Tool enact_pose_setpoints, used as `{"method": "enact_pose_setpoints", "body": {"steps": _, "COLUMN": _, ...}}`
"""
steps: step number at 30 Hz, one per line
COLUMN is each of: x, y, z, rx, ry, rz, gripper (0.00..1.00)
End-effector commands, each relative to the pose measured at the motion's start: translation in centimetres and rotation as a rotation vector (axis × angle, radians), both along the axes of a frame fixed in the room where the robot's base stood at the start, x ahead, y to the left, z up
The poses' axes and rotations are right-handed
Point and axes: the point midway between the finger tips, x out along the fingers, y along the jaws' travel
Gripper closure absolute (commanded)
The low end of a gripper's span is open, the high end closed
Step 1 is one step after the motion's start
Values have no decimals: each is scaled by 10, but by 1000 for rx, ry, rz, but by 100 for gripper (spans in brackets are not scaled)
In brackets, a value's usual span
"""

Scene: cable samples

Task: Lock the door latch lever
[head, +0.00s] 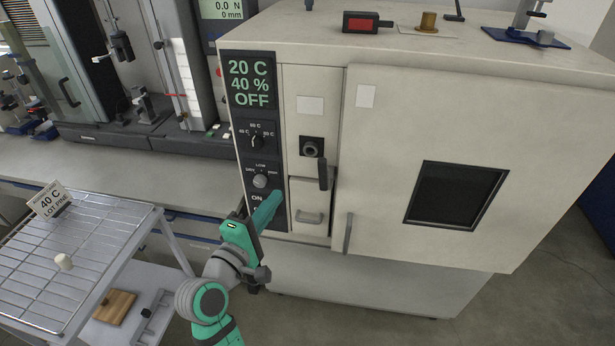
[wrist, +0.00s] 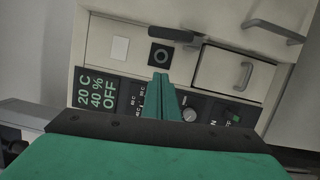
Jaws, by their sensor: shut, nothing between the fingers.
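In the wrist view the lever (wrist: 172,34) lies across the top of the picture, beyond the fitting (wrist: 160,55). My gripper (head: 277,195) is shut and empty, with its teal fingers in front of the control panel (head: 251,98), left of and below the lever. In the wrist view the closed fingertips (wrist: 160,77) point toward the fitting, apart from the lever.
A small drawer (head: 309,217) sits below the lever, and a grey door handle (head: 348,233) is right of it. Knobs (head: 260,181) stick out near my fingers. A wire-rack cart (head: 90,245) stands at lower left. The floor at the right is clear.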

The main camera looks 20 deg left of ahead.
Motion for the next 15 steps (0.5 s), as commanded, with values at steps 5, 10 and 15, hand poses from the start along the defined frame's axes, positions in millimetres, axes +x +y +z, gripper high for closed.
{"method": "enact_pose_setpoints", "body": {"steps": 5, "x": 6, "y": -1, "z": 0, "rx": 0, "ry": 0, "rz": -1, "gripper": 100}}
{"method": "enact_pose_setpoints", "body": {"steps": 10, "x": 27, "y": -2, "z": 1, "rx": 0, "ry": 0, "rz": -2, "gripper": 100}}
{"method": "enact_pose_setpoints", "body": {"steps": 15, "x": 59, "y": -3, "z": 2, "rx": 1, "ry": 0, "rz": -1, "gripper": 100}}
